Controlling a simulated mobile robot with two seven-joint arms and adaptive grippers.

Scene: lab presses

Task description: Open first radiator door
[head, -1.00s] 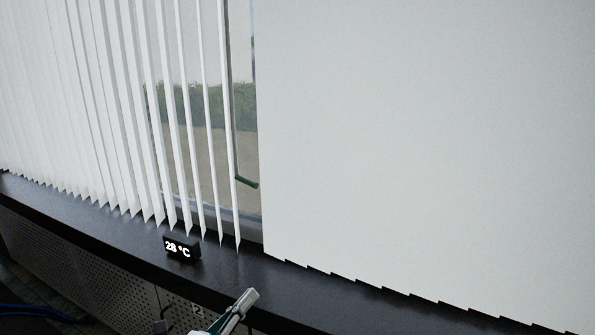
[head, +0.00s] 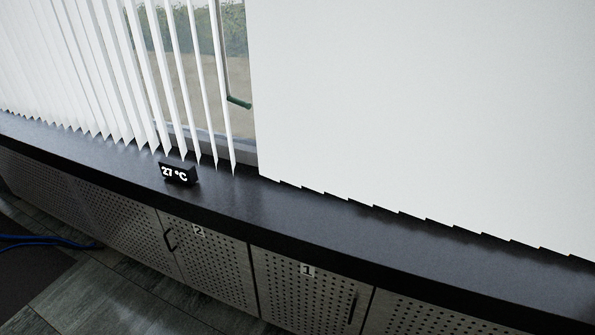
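The radiator door labelled 1 (head: 303,292) is a perforated grey metal panel below the dark sill, at the bottom middle of the head view. It looks shut and flush with its neighbours. Its dark vertical handle (head: 352,308) is near its right edge. The door labelled 2 (head: 215,262) is directly to its left and also looks shut, with a dark handle (head: 170,240) at its left edge. The lower edge of door 1 is cut off by the frame. Neither of my grippers shows in the view now.
A black dark sill (head: 300,215) runs above the doors and carries a small display (head: 179,173) reading 27 °C. White vertical blinds (head: 420,110) hang above it. A blue cable (head: 45,239) lies on the tiled floor (head: 110,295) at left. The floor before door 2 looks clear.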

